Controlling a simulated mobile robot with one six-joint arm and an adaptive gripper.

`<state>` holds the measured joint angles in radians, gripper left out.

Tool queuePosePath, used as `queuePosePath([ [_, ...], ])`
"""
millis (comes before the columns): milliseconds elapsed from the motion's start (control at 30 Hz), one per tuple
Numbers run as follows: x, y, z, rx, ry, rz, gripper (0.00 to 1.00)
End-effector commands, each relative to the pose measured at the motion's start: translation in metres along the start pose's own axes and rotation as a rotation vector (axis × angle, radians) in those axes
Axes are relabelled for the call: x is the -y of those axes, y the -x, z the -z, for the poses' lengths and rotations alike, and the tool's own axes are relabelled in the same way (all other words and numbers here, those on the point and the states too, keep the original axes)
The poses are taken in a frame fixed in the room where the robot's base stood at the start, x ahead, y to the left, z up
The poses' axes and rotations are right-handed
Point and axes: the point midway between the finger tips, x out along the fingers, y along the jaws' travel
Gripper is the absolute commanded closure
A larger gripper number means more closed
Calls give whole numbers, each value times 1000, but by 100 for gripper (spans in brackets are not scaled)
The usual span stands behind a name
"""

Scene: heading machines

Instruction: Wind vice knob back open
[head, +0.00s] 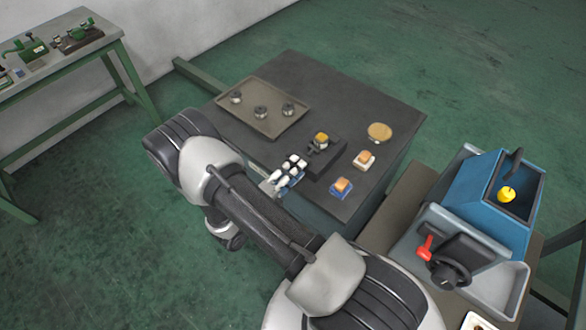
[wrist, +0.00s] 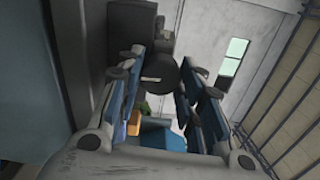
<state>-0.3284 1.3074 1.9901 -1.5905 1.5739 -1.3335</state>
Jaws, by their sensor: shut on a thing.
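The vice (head: 326,158) is a small dark block on the dark-topped table, with an orange-yellow piece (head: 321,138) at its top. My gripper (head: 297,163) reaches over the table's front edge to the near left side of the vice. In the wrist view, a dark round knob (wrist: 160,76) lies between the blue-padded fingers of my gripper (wrist: 158,84), which are shut on it. In the head view, the fingers hide the knob. How far the vice jaws stand apart is too small to tell.
A tray (head: 272,86) with three metal parts is at the table's back left. An orange-topped white block (head: 364,160), an orange-topped blue block (head: 341,188) and a tan disc (head: 380,132) are right of the vice. A blue machine (head: 470,200) with a red handle stands at right.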

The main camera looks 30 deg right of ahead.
Motion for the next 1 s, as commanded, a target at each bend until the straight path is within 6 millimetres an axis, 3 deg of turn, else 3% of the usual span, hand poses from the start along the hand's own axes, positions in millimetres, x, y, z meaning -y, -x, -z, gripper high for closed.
queuePosePath([
  [600,0,0,0,0,44,-1,90],
  [633,0,0,0,0,44,-1,65],
  [933,0,0,0,0,44,0,45],
  [1000,0,0,0,0,43,0,45],
])
